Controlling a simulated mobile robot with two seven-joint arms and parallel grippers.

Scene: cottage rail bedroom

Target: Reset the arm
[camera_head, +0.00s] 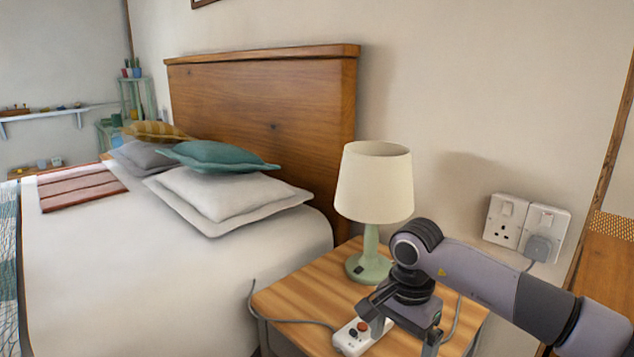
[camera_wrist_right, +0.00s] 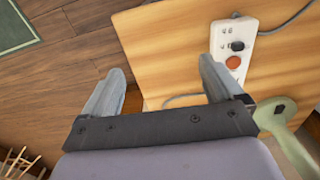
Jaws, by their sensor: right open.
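My right arm comes in from the right in the head view, and its gripper (camera_head: 404,330) hangs over the front of the wooden nightstand (camera_head: 296,296). In the right wrist view the gripper (camera_wrist_right: 161,80) is open, with nothing between its two fingers. A white power strip (camera_head: 351,340) with a red button lies on the nightstand beside the gripper. It also shows in the wrist view (camera_wrist_right: 223,34), next to the right-hand finger and partly hidden by it. I cannot tell whether finger and strip touch. My left gripper is in neither view.
A lamp (camera_head: 374,185) with a green base stands on the nightstand close behind my right arm. A cable crosses the tabletop. Wall sockets (camera_head: 524,228) hold a grey plug at the right. The bed (camera_head: 150,270) with pillows fills the left.

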